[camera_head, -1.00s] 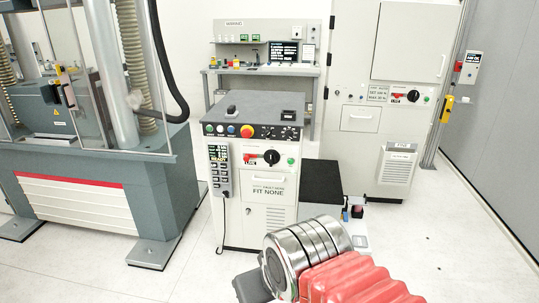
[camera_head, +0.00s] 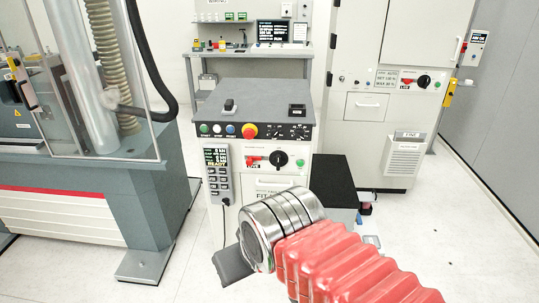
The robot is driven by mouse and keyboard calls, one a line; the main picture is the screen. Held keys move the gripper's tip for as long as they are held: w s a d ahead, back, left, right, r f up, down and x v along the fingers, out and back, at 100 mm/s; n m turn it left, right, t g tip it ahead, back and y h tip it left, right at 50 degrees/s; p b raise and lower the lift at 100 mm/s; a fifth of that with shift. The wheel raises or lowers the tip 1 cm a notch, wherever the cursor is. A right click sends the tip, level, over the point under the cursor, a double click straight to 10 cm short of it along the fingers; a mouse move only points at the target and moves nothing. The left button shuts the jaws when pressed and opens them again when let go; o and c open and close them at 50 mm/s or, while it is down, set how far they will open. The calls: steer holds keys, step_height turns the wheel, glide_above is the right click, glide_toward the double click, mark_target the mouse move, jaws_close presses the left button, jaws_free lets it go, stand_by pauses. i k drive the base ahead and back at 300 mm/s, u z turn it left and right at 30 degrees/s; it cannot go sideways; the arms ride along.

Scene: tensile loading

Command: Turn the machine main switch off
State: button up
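A black rotary switch knob (camera_head: 278,159) sits on the front of the white control console (camera_head: 277,205). A red indicator with the label LIVE (camera_head: 254,164) is to its left, and a green button (camera_head: 300,163) to its right. A similar black knob (camera_head: 424,81) with a red LIVE indicator is on the tall cabinet behind. The pictures do not show which one is the main switch. My arm, with steel rings and red bellows, crosses the lower middle.
The testing machine (camera_head: 150,185) with clear guards stands at left. A black-topped box (camera_head: 335,185) stands right of the console. A workbench (camera_head: 250,50) is behind. Pale floor (camera_head: 460,240) is free at right. A red mushroom button (camera_head: 249,131) is on the console's upper panel.

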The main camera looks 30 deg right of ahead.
mark_target(278, 160)
steer(key=i, duration=1.25)
steer(key=u, duration=1.75)
steer(key=i, duration=0.4)
steer(key=z, duration=0.6)
